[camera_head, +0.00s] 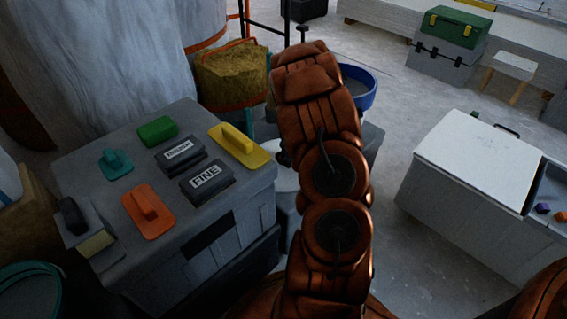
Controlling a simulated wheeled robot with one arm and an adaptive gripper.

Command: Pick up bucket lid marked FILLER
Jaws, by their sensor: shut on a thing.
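I see no lid with the word FILLER on it. A pale round top (284,179), perhaps a bucket or its lid, shows just left of my arm, mostly hidden behind it. A grey body (290,218) shows below it. My brown arm rises through the middle of the view and bends over at the top. My gripper is hidden behind the arm, so I cannot see its fingers or anything held. A small dark part shows at the arm's left edge, but I cannot tell what it is.
A grey chest (90,165) at left carries several floats and blocks, including one marked FINE (206,179). A blue-rimmed tub (369,93) stands behind my arm. A white-topped box (478,160) stands at right. Floor (400,75) between is clear.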

